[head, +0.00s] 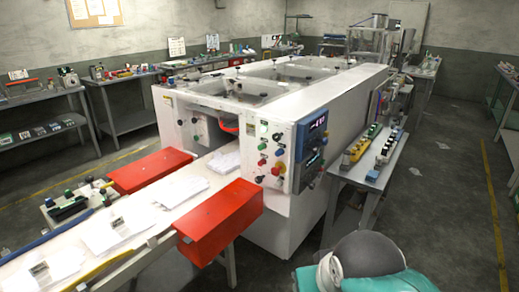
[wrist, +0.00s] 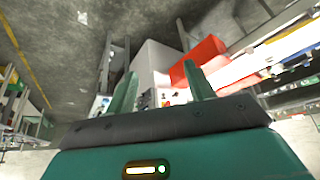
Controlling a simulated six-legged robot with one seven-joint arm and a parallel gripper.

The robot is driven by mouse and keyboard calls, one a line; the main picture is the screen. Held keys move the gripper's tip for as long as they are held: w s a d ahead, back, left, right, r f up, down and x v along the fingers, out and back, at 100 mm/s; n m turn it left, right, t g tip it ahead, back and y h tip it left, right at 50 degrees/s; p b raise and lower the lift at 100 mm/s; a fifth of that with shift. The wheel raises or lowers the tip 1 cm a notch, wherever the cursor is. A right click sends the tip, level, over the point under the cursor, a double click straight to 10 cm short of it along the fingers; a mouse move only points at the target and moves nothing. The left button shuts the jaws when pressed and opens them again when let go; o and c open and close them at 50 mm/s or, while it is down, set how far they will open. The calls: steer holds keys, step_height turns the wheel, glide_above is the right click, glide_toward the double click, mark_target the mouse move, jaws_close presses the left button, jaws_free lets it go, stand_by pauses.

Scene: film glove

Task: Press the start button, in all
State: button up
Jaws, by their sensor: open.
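The large white machine (head: 345,95) stands in the middle of the head view. The gripper's fingers do not show in the head view.
A conveyor with red side boxes (head: 222,217) extends from the machine's front at lower left. A blue display unit (head: 311,140) is on the machine's corner. A side table (head: 365,170) with small parts stands right of the machine. Open floor (head: 440,190) lies further right.

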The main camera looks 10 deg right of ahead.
steer(key=shift+w+a, duration=0.1)
steer(key=c, duration=0.3)
jaws_close()
stand_by(1.1)
